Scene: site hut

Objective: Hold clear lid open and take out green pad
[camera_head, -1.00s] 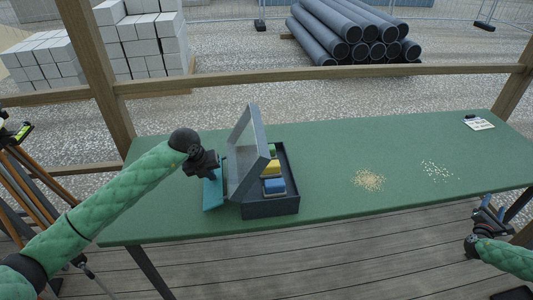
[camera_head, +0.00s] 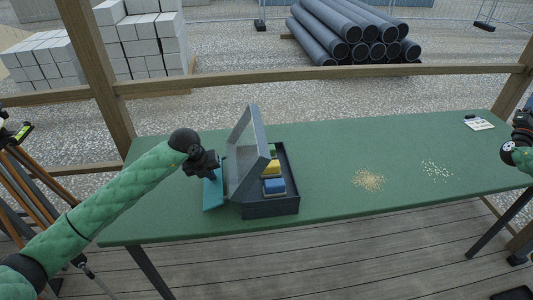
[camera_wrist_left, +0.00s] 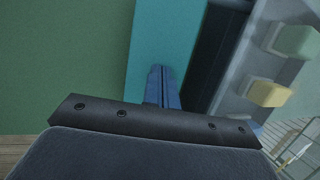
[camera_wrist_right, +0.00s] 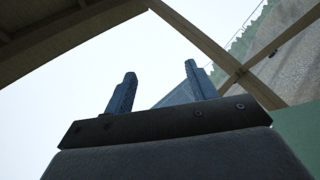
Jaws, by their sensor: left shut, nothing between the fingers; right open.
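A dark box (camera_head: 270,209) stands on the green table with its clear lid (camera_head: 244,150) tilted up and open on the left. Inside are a blue pad (camera_head: 274,186), a yellow pad (camera_head: 271,168) and, farthest back, a green pad (camera_head: 272,150) partly hidden by the lid. The left wrist view shows the green pad (camera_wrist_left: 297,42) and yellow pad (camera_wrist_left: 268,93). My left gripper (camera_head: 212,176) is shut and empty beside the lid's outer side, by a teal panel (camera_head: 212,194); whether it touches the lid is unclear. My right gripper (camera_wrist_right: 162,85) is open and empty, away from the box.
The green table (camera_head: 330,160) is clear right of the box, apart from a tan granule pile (camera_head: 368,180), pale scattered bits (camera_head: 436,171) and a white card (camera_head: 479,123) with a dark item. A wooden rail (camera_head: 330,72) runs behind the table.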

